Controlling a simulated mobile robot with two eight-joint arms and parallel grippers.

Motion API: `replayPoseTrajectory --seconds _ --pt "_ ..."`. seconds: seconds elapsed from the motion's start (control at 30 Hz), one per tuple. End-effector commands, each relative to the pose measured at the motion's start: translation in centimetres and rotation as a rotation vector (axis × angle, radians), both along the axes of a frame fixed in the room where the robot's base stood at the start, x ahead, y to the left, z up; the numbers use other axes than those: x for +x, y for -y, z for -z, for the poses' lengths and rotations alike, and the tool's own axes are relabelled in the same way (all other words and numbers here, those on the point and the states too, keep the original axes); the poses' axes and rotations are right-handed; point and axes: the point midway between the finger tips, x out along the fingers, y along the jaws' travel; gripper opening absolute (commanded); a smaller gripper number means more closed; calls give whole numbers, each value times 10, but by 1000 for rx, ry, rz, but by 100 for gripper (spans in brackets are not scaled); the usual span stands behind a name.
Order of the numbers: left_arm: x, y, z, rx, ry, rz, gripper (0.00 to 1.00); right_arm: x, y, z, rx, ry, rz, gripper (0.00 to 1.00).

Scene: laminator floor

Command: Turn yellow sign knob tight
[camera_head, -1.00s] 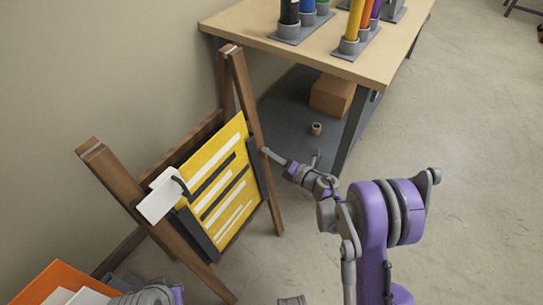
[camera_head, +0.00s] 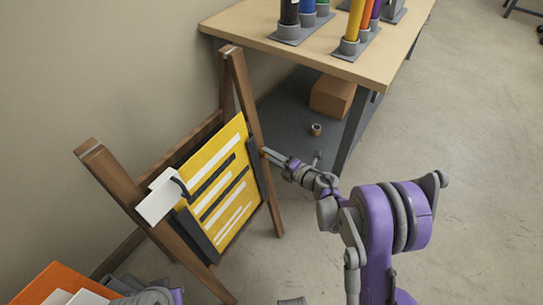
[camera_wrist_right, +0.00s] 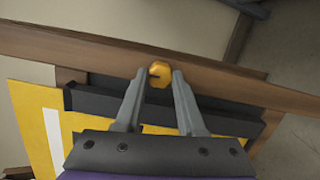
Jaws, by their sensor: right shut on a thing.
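A yellow sign (camera_head: 228,172) with white and black bars stands tilted on a brown wooden easel (camera_head: 236,75), held by dark clamp strips at its sides. The yellow knob (camera_wrist_right: 159,74) sits on the easel's right leg, beside the dark strip. My right gripper (camera_head: 266,154) reaches it from the right. In the right wrist view, the fingertips (camera_wrist_right: 157,76) are shut on the knob, one on each side. A dark slot shows on the knob's face. How tight the knob is cannot be told.
A white tag (camera_head: 160,199) hangs at the sign's left edge. A table (camera_head: 330,45) with coloured rolls stands behind, with a cardboard box (camera_head: 332,96) on its lower shelf. An orange box (camera_head: 50,280) is at the lower left.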

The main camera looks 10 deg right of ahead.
Motion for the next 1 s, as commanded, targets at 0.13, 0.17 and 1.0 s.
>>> replayPoseTrajectory --seconds 0.13,0.17,1.0 --pt "0 0 0 0 0 0 0 0 0 0 1 -1 0 42" --pt "0 0 0 0 0 0 0 0 0 0 0 0 0 47" --pt "-2 0 -14 0 3 0 0 -69 48 -17 -1 1 3 51"
